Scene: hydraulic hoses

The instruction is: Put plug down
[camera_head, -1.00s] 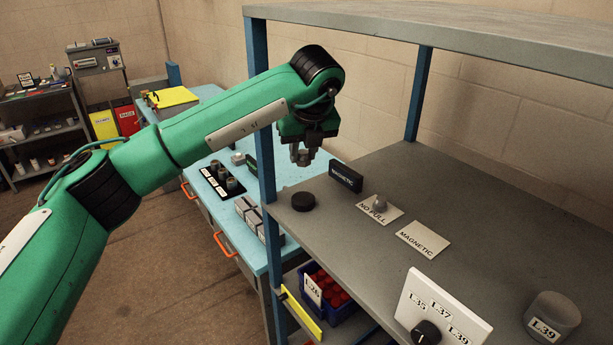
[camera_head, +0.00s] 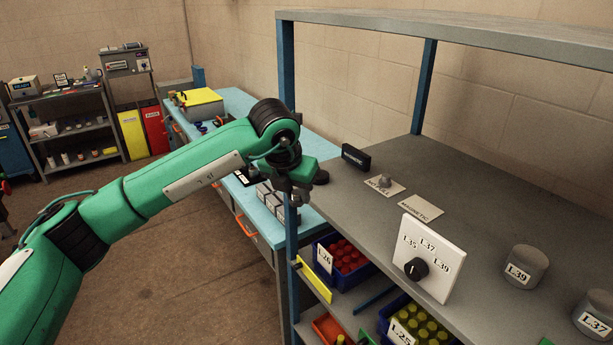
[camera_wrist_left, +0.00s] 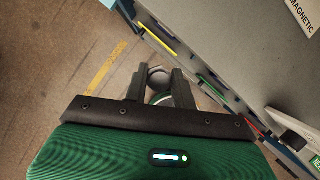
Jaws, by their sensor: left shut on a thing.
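My left gripper (camera_head: 298,194) is in front of the shelf's blue front post, by the shelf edge, pointing down. In the left wrist view its two fingers (camera_wrist_left: 157,82) are shut on a small grey round plug (camera_wrist_left: 157,73), with the floor below. In the head view the held plug is small and hard to make out. My right gripper is not in view.
A white selector panel (camera_head: 429,257) and grey L39 cylinder (camera_head: 527,267) are to the right. Blue bins (camera_head: 340,262) sit below. A blue bench (camera_head: 240,100) is behind.

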